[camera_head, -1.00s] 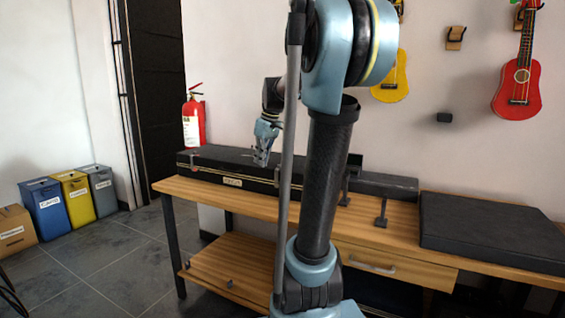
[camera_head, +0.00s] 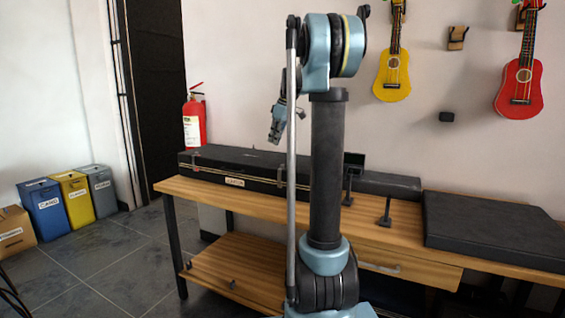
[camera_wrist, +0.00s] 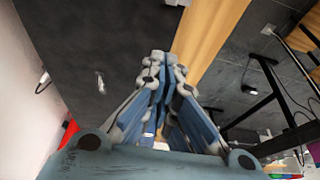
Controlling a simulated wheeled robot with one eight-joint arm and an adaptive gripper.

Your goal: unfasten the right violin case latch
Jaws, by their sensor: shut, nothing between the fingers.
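The long black violin case (camera_head: 235,167) lies on the wooden workbench in the head view, with its lid down. A label sits on its front. A small fitting, apparently the right latch (camera_head: 279,175), shows on the front just left of my arm's rod; I cannot tell whether it is fastened. My gripper (camera_head: 274,137) hangs above the case, clear of it, fingers pointing down. In the wrist view my gripper (camera_wrist: 158,62) is shut and empty. A dark surface fills the left there, with a small metallic piece on it, too unclear to name.
The wooden workbench (camera_head: 400,225) carries a flat black case (camera_head: 490,230) at right and black stands (camera_head: 385,212) in the middle. A red ukulele (camera_head: 519,90) and a yellow one (camera_head: 392,75) hang on the wall. A fire extinguisher (camera_head: 194,122) is behind left.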

